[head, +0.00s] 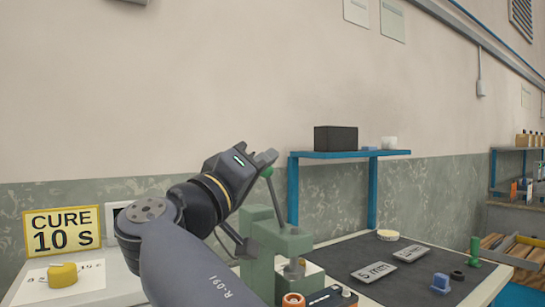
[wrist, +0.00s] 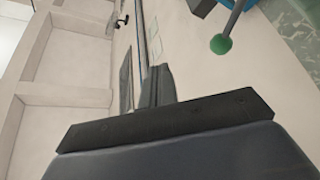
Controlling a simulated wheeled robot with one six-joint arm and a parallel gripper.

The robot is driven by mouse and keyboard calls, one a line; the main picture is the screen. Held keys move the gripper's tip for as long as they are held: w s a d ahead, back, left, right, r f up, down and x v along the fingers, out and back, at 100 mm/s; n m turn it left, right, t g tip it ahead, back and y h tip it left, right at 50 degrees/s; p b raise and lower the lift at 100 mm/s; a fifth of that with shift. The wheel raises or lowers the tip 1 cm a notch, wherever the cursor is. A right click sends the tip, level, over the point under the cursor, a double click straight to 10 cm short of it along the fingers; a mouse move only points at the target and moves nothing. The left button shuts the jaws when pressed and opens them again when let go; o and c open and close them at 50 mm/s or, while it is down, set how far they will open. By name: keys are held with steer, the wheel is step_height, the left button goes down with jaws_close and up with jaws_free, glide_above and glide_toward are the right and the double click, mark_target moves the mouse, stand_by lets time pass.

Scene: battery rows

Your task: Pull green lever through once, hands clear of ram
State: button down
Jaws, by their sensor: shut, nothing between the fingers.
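The green press (head: 262,255) stands at the near left end of the dark bench mat, partly hidden behind my arm. Its lever rises from the top and ends in a green ball knob (head: 266,172), which also shows in the wrist view (wrist: 220,44). My gripper (head: 267,157) is raised at the knob's height and shut on nothing. In the head view its tips overlap close to the knob. In the wrist view the fingers (wrist: 158,87) are apart from the knob, which lies to their upper right.
A blue shelf (head: 350,154) with a black box (head: 336,139) stands behind the press. The dark mat (head: 400,285) holds metal plates, a blue block (head: 441,283) and a green piece (head: 474,250). A yellow CURE 10 S sign (head: 62,230) stands at left.

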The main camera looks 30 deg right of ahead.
steer(key=v, duration=0.6)
steer(key=shift+a+f+p, duration=0.2)
steer(key=shift+a+p, duration=0.1)
steer(key=shift+a, duration=0.1)
steer(key=w+d+b, duration=0.1)
steer(key=d+b, duration=0.1)
steer(key=d, duration=0.7)
steer(key=shift+d+r, duration=0.2)
steer(key=shift+r, duration=0.25)
steer(key=shift+w+r, duration=0.1)
steer(key=shift+w, duration=0.05)
